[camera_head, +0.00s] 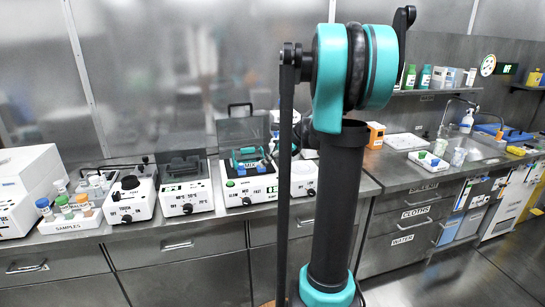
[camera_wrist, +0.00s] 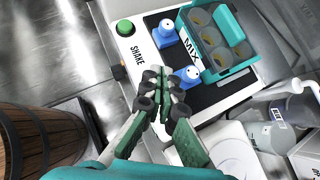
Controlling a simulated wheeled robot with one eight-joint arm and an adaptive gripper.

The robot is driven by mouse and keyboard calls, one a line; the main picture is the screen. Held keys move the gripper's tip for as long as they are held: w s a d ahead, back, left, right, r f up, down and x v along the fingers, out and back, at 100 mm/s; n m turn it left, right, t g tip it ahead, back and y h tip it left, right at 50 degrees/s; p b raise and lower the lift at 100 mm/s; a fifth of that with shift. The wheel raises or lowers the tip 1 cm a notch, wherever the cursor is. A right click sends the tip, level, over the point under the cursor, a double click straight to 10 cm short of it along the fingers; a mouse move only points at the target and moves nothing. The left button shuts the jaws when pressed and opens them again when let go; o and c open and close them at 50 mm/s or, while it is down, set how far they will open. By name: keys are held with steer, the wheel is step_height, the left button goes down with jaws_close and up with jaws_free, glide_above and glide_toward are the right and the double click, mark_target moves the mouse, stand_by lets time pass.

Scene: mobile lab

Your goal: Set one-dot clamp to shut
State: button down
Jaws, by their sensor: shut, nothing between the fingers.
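In the wrist view, the shaker (camera_wrist: 128,62) is a white device with a dark top and a green button. It carries a teal rack (camera_wrist: 208,72) with round holes and a MIX label. Two blue clamps sit beside the rack: an upper one (camera_wrist: 168,28) and a lower one (camera_wrist: 184,80) with a pale, marked top. I cannot tell their dot counts or settings surely. My gripper (camera_wrist: 159,75) is shut and empty, its tips just left of the lower clamp; I cannot tell whether they touch. The shaker (camera_head: 250,190) also shows in the head view.
Other white devices (camera_head: 186,197) stand left of the shaker, with a sample rack (camera_head: 70,222) farther left. In the wrist view, a wooden barrel (camera_wrist: 35,140) stands at lower left and a labelled bottle (camera_wrist: 276,136) at lower right. The shaker's raised lid (camera_head: 243,130) is behind it.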

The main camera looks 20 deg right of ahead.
mark_target(243, 169)
steer(key=w+a, duration=0.1)
steer(key=a+f, duration=0.1)
steer(key=w+a+f, duration=0.1)
steer(key=a, duration=0.1)
steer(key=shift+w, duration=0.3)
steer(key=shift+w+a, duration=0.3)
steer(key=shift+a, duration=0.15)
steer(key=shift+w+r, duration=0.1)
